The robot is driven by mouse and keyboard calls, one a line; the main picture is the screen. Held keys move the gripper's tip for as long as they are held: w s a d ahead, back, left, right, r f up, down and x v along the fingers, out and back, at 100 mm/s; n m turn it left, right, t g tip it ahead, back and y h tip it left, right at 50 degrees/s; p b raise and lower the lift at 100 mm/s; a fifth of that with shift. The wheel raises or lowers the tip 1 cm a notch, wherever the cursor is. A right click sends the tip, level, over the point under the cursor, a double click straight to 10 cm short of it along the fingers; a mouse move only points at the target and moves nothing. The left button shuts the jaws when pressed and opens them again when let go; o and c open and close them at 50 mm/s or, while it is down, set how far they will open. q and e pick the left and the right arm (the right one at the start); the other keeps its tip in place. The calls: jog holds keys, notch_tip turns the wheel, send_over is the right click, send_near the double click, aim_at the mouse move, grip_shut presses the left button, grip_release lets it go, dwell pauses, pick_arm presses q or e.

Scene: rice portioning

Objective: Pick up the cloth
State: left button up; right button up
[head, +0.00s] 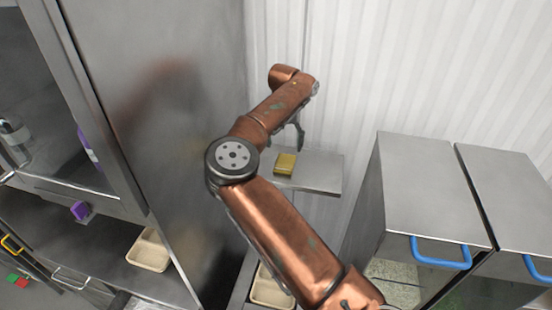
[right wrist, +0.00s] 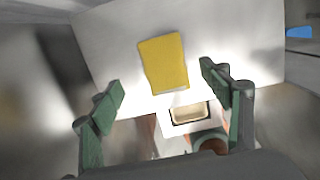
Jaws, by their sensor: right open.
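The cloth (head: 286,164) is a folded yellow pad on a small steel wall shelf (head: 318,178) in the head view. In the right wrist view the cloth (right wrist: 163,63) lies flat on the pale shelf surface (right wrist: 112,45), beyond and between my fingertips. My right gripper (head: 298,136) is above the shelf, close to the cloth. In the right wrist view my right gripper (right wrist: 162,98) has its two green fingers wide apart with nothing between them. My left gripper is not in view.
A tall steel cabinet (head: 160,100) stands left of the shelf. Steel units with blue handles (head: 440,254) stand at the right. A beige tray (head: 270,290) is below the shelf, and another tray (head: 150,252) is at the left. A corrugated white wall (head: 400,80) is close behind the shelf.

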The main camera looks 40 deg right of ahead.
aim_at(285, 162)
jog(key=shift+f, duration=0.45)
jog(key=shift+s+d+f, duration=0.1)
jog(key=shift+d+f, duration=0.05)
jog(key=shift+f, duration=0.2)
jog(key=shift+s+a+f+p, duration=0.15)
jog(key=shift+s+f+p, duration=0.3)
jog(key=shift+f+p, duration=0.1)
jog(key=shift+s+a+f+p, duration=0.15)
jog(key=shift+s+f+p, duration=0.3)
jog(key=shift+p, duration=0.1)
jog(key=shift+w+f, duration=0.35)
jog(key=shift+f, duration=0.5)
jog(key=shift+w+d+f+p, duration=0.1)
jog(key=shift+w+f+p, duration=0.15)
jog(key=shift+f, duration=0.25)
jog(key=shift+w+d+f+p, duration=0.1)
jog(key=shift+w+f, duration=0.25)
jog(key=shift+f, duration=0.1)
jog(key=shift+s+r, duration=0.15)
jog(key=shift+s, duration=0.35)
jog(key=shift+c, duration=0.3)
jog(key=shift+w, duration=0.3)
jog(key=c, duration=0.5)
jog(key=shift+s+a, duration=0.1)
jog(key=shift+s, duration=0.05)
jog(key=c, duration=0.4)
jog(key=shift+c, duration=0.9)
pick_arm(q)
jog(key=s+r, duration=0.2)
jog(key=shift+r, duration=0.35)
